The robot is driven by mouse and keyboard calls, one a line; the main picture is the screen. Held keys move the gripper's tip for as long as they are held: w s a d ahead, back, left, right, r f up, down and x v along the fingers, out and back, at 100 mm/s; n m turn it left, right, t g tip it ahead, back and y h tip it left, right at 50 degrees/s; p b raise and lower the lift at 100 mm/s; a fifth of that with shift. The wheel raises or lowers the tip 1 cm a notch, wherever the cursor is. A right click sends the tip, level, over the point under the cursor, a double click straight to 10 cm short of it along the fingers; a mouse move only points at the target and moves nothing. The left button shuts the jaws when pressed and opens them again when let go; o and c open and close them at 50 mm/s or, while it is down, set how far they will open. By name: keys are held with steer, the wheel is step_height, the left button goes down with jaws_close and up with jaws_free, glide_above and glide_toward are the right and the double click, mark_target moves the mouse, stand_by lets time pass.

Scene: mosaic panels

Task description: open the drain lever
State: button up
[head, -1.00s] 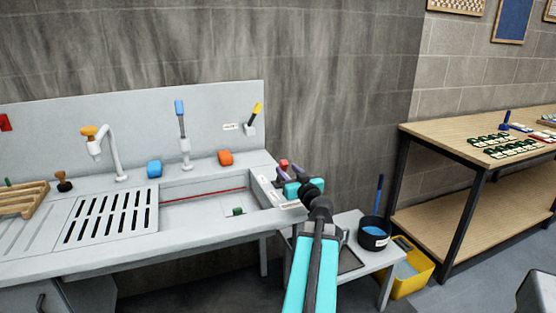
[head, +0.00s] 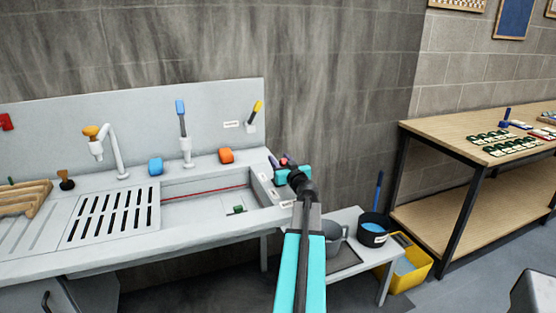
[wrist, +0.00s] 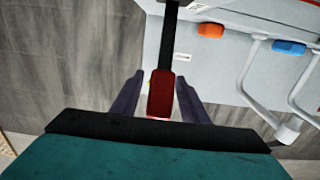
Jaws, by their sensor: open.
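A lever with a red grip (wrist: 160,95) on a black bar shows in the wrist view; I take it as the drain lever. The grip lies between the two dark fingers of my gripper (wrist: 159,76), with narrow gaps on both sides. The fingers are open and not closed on it. In the head view my teal gripper (head: 282,161) is at the right end of the sink (head: 205,211), and a bit of red shows by its fingers. The rest of the lever is hidden there by my gripper. Labels near it are too small to read.
A yellow-tipped lever (head: 256,109) is on the backsplash behind. Orange (head: 226,155) and blue (head: 155,166) knobs and a blue-topped tap (head: 182,130) stand along the sink's back. A low side table with a grey pot (head: 333,240) and dark bucket (head: 373,229) is at lower right.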

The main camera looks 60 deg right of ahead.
steer(key=shift+w+d, duration=0.15)
steer(key=shift+w, duration=0.05)
jaws_close()
steer(key=shift+f, duration=0.15)
steer(key=shift+r, duration=0.2)
